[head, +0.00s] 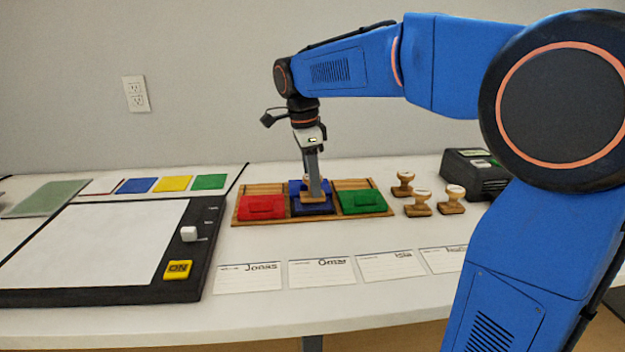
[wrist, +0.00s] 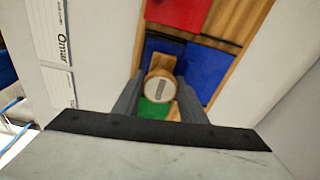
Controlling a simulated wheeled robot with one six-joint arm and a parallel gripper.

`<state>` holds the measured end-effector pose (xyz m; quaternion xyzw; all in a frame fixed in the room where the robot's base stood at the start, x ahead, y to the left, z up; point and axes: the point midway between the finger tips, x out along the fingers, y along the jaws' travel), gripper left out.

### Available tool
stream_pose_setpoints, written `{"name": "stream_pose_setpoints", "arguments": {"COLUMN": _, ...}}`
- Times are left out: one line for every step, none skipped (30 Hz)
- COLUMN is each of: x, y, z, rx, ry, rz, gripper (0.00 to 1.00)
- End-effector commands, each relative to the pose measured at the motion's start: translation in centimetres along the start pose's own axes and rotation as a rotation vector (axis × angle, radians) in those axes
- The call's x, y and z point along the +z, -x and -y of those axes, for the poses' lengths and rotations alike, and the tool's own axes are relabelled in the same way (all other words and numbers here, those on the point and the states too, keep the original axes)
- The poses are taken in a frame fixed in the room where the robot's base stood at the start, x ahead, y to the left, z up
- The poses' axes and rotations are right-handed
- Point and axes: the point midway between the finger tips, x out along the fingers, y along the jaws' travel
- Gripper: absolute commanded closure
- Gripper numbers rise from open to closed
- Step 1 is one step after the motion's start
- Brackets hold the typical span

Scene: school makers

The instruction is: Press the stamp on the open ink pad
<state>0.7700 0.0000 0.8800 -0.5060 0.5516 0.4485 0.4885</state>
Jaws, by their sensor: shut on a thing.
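My gripper (head: 313,178) points straight down, shut on a wooden stamp (head: 313,197). In the wrist view the stamp's round, pale-labelled top (wrist: 160,90) sits between the two fingers. The stamp is upright over the open blue ink pad (head: 312,209), the middle one in a wooden tray (head: 375,212). The blue lid (head: 296,186) is folded back behind the pad. The stamp's base is at or just above the pad; I cannot tell whether it touches. The red pad (head: 262,207) at left and green pad (head: 361,202) at right look closed.
Several wooden stamps (head: 417,203) stand right of the tray, before a black box (head: 477,173). Name cards (head: 321,273) lie in front. A black-framed board (head: 98,250) with a yellow ON button (head: 178,269) lies at left. Coloured squares (head: 173,183) lie behind it.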

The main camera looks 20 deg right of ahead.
Motion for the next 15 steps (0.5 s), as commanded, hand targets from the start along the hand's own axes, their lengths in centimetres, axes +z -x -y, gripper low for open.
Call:
{"name": "stream_pose_setpoints", "arguments": {"x": 0.0, "y": -0.05, "z": 0.0, "rx": 0.0, "ry": 0.0, "rz": 0.0, "gripper": 0.86}}
{"name": "stream_pose_setpoints", "arguments": {"x": 0.01, "y": -0.08, "z": 0.0, "rx": 0.0, "ry": 0.0, "rz": 0.0, "gripper": 0.86}}
{"name": "stream_pose_setpoints", "arguments": {"x": 0.01, "y": -0.12, "z": 0.0, "rx": 0.0, "ry": 0.0, "rz": 0.0, "gripper": 0.86}}
{"name": "stream_pose_setpoints", "arguments": {"x": 0.02, "y": -0.14, "z": 0.01, "rx": 0.0, "ry": 0.0, "rz": 0.0, "gripper": 0.86}}
{"name": "stream_pose_setpoints", "arguments": {"x": 0.02, "y": -0.17, "z": 0.01, "rx": 0.0, "ry": 0.0, "rz": 0.0, "gripper": 0.86}}
{"name": "stream_pose_setpoints", "arguments": {"x": 0.03, "y": -0.21, "z": 0.01, "rx": 0.0, "ry": 0.0, "rz": 0.0, "gripper": 0.86}}
{"name": "stream_pose_setpoints", "arguments": {"x": 0.03, "y": -0.24, "z": 0.01, "rx": 0.0, "ry": 0.0, "rz": 0.0, "gripper": 0.86}}
{"name": "stream_pose_setpoints", "arguments": {"x": 0.03, "y": -0.27, "z": 0.01, "rx": 0.0, "ry": 0.0, "rz": 0.0, "gripper": 0.86}}
{"name": "stream_pose_setpoints", "arguments": {"x": 0.04, "y": -0.31, "z": 0.01, "rx": 0.0, "ry": 0.0, "rz": 0.0, "gripper": 0.86}}
{"name": "stream_pose_setpoints", "arguments": {"x": 0.04, "y": -0.34, "z": 0.01, "rx": 0.0, "ry": 0.0, "rz": 0.0, "gripper": 0.86}}
{"name": "stream_pose_setpoints", "arguments": {"x": 0.05, "y": -0.37, "z": 0.01, "rx": 0.0, "ry": 0.0, "rz": 0.0, "gripper": 0.86}}
{"name": "stream_pose_setpoints", "arguments": {"x": 0.05, "y": -0.4, "z": 0.02, "rx": 0.0, "ry": 0.0, "rz": 0.0, "gripper": 0.86}}
{"name": "stream_pose_setpoints", "arguments": {"x": 0.06, "y": -0.43, "z": 0.02, "rx": 0.0, "ry": 0.0, "rz": 0.0, "gripper": 0.86}}
{"name": "stream_pose_setpoints", "arguments": {"x": 0.06, "y": -0.46, "z": 0.02, "rx": 0.0, "ry": 0.0, "rz": 0.0, "gripper": 0.86}}
{"name": "stream_pose_setpoints", "arguments": {"x": 0.06, "y": -0.5, "z": 0.02, "rx": 0.0, "ry": 0.0, "rz": 0.0, "gripper": 0.86}}
